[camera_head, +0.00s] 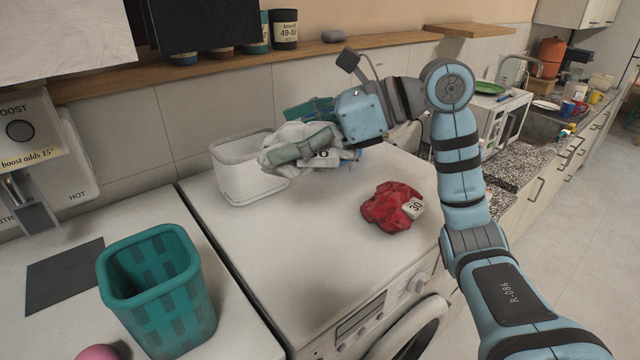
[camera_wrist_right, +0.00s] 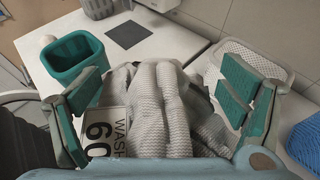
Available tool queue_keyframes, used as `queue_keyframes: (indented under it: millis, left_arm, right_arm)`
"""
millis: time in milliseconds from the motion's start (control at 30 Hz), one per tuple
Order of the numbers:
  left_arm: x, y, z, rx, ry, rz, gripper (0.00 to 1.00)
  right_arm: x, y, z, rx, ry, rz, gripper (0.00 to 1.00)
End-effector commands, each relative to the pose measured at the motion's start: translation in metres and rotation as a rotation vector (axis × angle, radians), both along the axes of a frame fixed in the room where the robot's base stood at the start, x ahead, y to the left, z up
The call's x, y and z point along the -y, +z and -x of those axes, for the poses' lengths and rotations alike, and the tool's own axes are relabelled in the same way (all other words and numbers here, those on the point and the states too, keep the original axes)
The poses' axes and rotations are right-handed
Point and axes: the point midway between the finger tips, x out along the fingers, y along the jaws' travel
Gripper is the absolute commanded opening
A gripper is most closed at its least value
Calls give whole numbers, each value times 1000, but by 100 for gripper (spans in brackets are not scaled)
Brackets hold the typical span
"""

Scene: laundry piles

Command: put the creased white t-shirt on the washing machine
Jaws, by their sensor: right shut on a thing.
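A crumpled, pale white-grey cloth (camera_head: 290,136), which looks like the creased white t-shirt, is bunched in my right gripper (camera_head: 309,128). My right gripper is shut on it above the back part of the washing machine (camera_head: 335,225). In the right wrist view the cloth (camera_wrist_right: 160,105) fills the space between the two teal fingers and carries a white tag reading "WASH 60". A gap between cloth and machine top cannot be clearly judged. My left gripper is not in view.
A white basket (camera_head: 235,178) stands just left of and behind the held cloth. A red cloth (camera_head: 388,208) tagged 30 lies on the machine's right side. A blue knitted item (camera_wrist_right: 306,145) lies near the gripper. A teal basket (camera_head: 160,310) stands left. The machine's front middle is clear.

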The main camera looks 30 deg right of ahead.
Motion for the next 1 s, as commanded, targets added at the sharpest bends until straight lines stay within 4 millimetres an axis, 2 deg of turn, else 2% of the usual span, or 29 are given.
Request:
queue_keyframes:
  millis: [67,167,400,500,633,733,900,1000]
  left_arm:
    - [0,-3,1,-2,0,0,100]
    - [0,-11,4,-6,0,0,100]
    - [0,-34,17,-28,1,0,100]
    - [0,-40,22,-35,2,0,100]
    - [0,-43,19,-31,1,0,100]
    - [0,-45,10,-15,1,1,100]
    - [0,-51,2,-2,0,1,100]
    - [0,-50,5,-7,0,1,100]
  right_arm:
    - [1,-7,2,1,-2,0,42]
    - [1,-31,7,0,-2,3,42]
    - [2,-115,5,-5,-5,1,42]
    - [1,-143,3,-4,-2,0,42]
    - [0,-161,3,0,-1,0,42]
    - [0,-173,3,0,0,0,42]
    - [0,-201,4,-1,0,0,42]
    - [0,-201,4,1,-1,1,42]
